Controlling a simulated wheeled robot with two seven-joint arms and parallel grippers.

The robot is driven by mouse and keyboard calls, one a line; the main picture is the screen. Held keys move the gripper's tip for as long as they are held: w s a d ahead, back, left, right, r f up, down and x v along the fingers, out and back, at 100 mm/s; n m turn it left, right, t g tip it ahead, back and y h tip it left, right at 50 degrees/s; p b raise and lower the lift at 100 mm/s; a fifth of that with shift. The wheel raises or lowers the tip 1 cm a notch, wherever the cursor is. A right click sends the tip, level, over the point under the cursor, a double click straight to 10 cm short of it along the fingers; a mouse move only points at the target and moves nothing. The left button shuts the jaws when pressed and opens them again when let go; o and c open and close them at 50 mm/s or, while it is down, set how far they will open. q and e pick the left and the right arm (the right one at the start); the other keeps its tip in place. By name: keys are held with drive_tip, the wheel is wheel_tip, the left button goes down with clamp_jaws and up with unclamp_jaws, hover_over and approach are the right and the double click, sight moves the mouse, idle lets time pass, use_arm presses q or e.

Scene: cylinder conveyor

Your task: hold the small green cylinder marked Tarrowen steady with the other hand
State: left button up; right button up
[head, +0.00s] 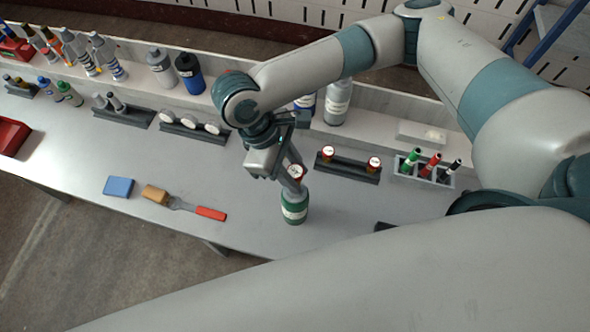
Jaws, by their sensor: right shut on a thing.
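The fingers partly hide this piece and the top of the cylinder. I cannot tell whether the piece touches the cylinder. My left gripper is not in view.
A blue block (119,187), a tan block (156,194) and a red-handled tool (208,212) lie left of the cylinder. Behind stand a rack with red pieces (347,167), a marker holder (425,174) and several bottles. The table around the cylinder is mostly clear.

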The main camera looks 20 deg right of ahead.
drive_tip(key=shift+p, duration=0.55)
idle(0.5)
drive_tip(key=shift+f, duration=0.7)
idle(0.5)
drive_tip(key=shift+o, duration=1.3)
clamp_jaws()
drive_tip(key=shift+r, duration=0.15)
drive_tip(key=m+p, duration=0.2)
drive_tip(key=p, duration=0.1)
drive_tip(key=shift+r+m+g+y+p, duration=0.2)
drive_tip(key=shift+m+g+y+p, duration=0.1)
drive_tip(key=shift+g+y, duration=0.1)
drive_tip(key=shift+f+m+b, duration=0.4)
drive_tip(key=shift+m+b, duration=0.1)
drive_tip(key=shift+m, duration=0.2)
drive_tip(key=shift+m+g+y, duration=0.4)
drive_tip(key=shift+m+y, duration=0.1)
drive_tip(key=shift+m, duration=0.6)
